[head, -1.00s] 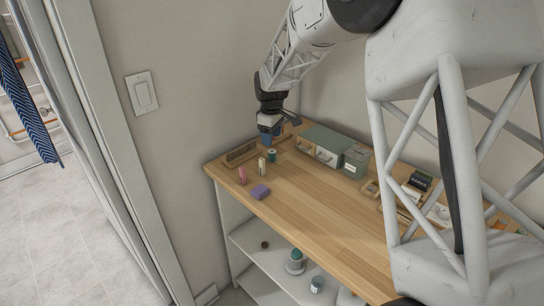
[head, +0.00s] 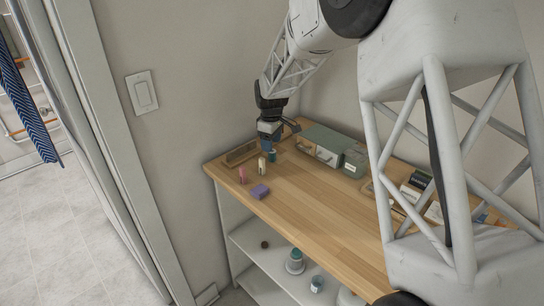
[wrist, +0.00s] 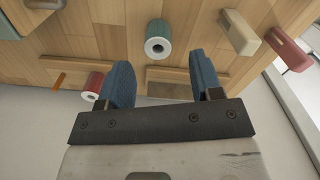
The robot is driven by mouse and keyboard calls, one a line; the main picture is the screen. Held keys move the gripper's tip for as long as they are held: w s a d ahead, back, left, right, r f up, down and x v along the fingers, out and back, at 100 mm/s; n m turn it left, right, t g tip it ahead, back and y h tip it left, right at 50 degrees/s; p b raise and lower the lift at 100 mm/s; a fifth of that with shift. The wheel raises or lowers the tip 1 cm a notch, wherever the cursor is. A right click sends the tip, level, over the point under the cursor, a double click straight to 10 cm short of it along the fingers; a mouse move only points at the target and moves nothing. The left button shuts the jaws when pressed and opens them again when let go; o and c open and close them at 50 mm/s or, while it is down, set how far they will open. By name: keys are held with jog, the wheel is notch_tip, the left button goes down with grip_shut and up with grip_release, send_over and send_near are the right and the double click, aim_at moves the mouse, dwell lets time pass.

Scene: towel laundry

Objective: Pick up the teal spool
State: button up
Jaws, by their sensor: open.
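The teal spool (head: 272,156) stands on the wooden table top near its far left corner. In the wrist view the teal spool (wrist: 158,40) shows its pale end with a dark hole, beyond and between the fingertips. My gripper (head: 269,140) is above the spool in the head view. In the wrist view my gripper (wrist: 163,65) has its two blue fingers spread apart with nothing between them. The gap in height between fingertips and spool is hard to judge.
A cream piece (head: 262,167), a pink piece (head: 242,175) and a purple block (head: 260,191) are close by. A red spool (wrist: 93,86) lies beside one finger. A grey-green box (head: 321,144) stands to the right. The table's front middle is clear.

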aim_at(272, 155)
jog(key=shift+f, duration=0.15)
jog(key=shift+d+f, duration=0.1)
jog(key=shift+f, duration=2.4)
jog(key=c, duration=1)
jog(key=shift+o, duration=0.2)
jog(key=shift+r, duration=0.15)
